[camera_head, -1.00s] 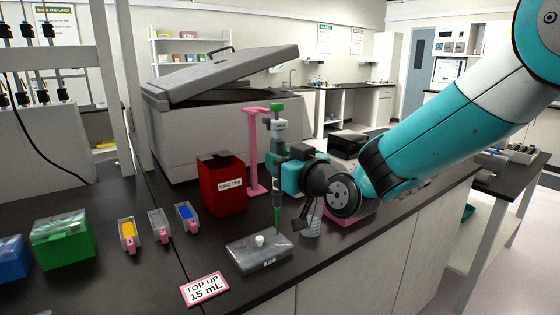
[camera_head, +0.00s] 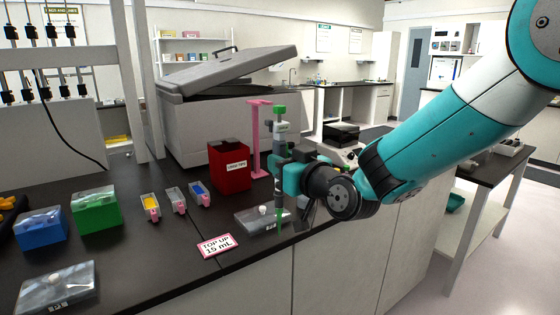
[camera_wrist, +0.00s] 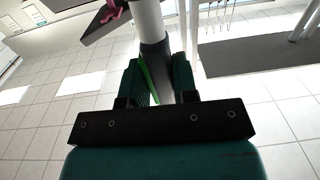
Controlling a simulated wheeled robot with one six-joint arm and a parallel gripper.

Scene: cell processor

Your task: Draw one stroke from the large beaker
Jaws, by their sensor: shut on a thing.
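My gripper (camera_head: 283,165) is shut on an upright pipette (camera_head: 280,127) with a green top, a grey body and a green lower end. In the wrist view the pipette's pale barrel (camera_wrist: 149,22) stands between the two dark green fingers (camera_wrist: 158,80). The pipette's lower end hangs by the right end of a clear-lidded tray (camera_head: 250,217), near the bench's front edge. I cannot tell whether the tip touches anything. The large beaker cannot be made out clearly; my gripper and wrist cover the place just right of the pipette.
A pink stand (camera_head: 256,150) and a red tips bin (camera_head: 230,168) stand behind the pipette. A "TOP UP 15 mL" sign (camera_head: 217,245) lies in front. Small colored holders (camera_head: 175,200), a green box (camera_head: 97,212) and a blue box (camera_head: 40,229) are at left. A large grey machine (camera_head: 185,125) stands behind.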

